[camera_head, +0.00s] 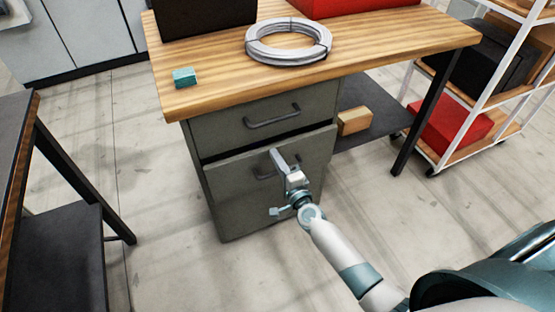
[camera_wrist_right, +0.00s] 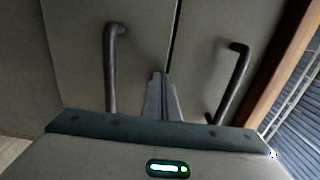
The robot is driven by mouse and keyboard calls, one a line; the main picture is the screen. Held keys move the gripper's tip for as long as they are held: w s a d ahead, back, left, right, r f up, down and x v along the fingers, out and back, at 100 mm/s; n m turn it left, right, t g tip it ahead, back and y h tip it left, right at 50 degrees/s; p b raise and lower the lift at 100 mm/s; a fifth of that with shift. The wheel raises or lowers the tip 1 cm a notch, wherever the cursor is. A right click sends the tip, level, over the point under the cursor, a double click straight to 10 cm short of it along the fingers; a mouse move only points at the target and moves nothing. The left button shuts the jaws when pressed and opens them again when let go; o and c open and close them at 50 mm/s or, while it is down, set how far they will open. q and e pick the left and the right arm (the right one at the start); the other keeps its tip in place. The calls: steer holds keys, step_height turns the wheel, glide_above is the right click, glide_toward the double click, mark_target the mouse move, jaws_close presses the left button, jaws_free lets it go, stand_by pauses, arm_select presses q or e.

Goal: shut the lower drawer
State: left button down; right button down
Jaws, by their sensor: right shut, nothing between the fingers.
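The lower drawer (camera_head: 230,195) is the bottom grey front of the cabinet under the wooden worktop. It stands slightly out, with a dark gap along its top edge. Its dark handle (camera_head: 263,174) is partly hidden behind my right gripper (camera_head: 277,156). In the wrist view the lower drawer's handle (camera_wrist_right: 111,70) is on the left. My right gripper (camera_wrist_right: 160,78) is shut and empty, its fingertips in front of the drawer fronts between the two handles, near the gap. I cannot tell if they touch the front. My left gripper is not in view.
The upper drawer (camera_head: 225,128) looks shut; its handle also shows in the wrist view (camera_wrist_right: 236,80). A cable coil (camera_head: 262,52) and a teal block (camera_head: 185,77) lie on the worktop (camera_head: 215,90). A wooden block (camera_head: 354,121) sits on the side shelf. A dark table (camera_head: 50,250) stands left.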

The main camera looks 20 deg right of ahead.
mark_target(271, 147)
steer(key=shift+w, duration=0.1)
